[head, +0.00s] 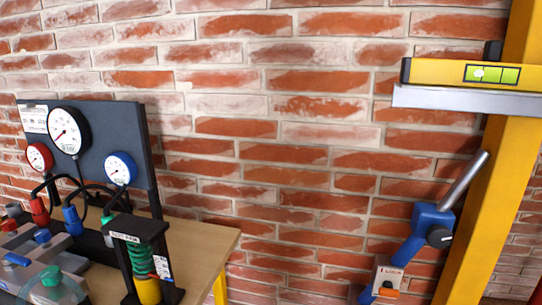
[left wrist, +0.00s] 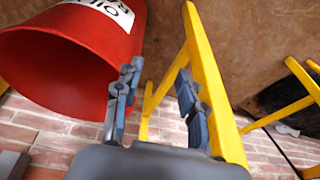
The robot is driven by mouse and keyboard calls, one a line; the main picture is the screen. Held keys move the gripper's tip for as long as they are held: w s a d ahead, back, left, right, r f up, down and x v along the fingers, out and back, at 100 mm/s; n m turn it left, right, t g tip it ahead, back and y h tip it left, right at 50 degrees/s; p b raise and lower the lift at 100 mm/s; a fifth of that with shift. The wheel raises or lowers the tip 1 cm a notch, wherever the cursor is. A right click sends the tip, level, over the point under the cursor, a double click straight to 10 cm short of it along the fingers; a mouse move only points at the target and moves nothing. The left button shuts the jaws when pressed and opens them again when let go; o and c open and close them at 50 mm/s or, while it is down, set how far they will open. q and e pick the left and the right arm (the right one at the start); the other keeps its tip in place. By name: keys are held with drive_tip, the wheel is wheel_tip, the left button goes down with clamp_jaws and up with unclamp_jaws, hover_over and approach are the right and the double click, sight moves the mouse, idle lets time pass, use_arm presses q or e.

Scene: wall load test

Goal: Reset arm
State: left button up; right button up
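My left gripper (left wrist: 161,50) is open in the left wrist view, with its two dark blue-grey fingers apart and nothing held between them. A yellow frame (left wrist: 207,75) stands behind the fingers. A red bucket (left wrist: 60,65) with a white label partly reading "OIL" is to the left of the fingers. Neither gripper shows in the head view, and my right gripper is in no view. In the head view, a blue lever mechanism (head: 430,222) with a grey bar handle (head: 464,181) sits beside the yellow post (head: 497,170) at the right.
A wooden bench (head: 205,245) at the left of the head view carries a gauge panel (head: 98,120), hoses and a green spring unit (head: 143,257). A spirit level (head: 440,72) lies on a grey ledge (head: 470,99) at upper right. The brick wall (head: 300,130) between is bare.

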use_arm(q)
drive_tip(key=s+a+f+g+p, duration=0.1)
drive_tip(key=s+f+p, duration=0.5)
drive_tip(key=s+p, duration=0.2)
drive_tip(key=s+a+f+g+p, duration=0.1)
drive_tip(key=s+f+p, duration=0.5)
drive_tip(key=s, duration=0.6)
drive_tip(key=shift+a+p, duration=0.65)
drive_tip(key=shift+p, duration=0.25)
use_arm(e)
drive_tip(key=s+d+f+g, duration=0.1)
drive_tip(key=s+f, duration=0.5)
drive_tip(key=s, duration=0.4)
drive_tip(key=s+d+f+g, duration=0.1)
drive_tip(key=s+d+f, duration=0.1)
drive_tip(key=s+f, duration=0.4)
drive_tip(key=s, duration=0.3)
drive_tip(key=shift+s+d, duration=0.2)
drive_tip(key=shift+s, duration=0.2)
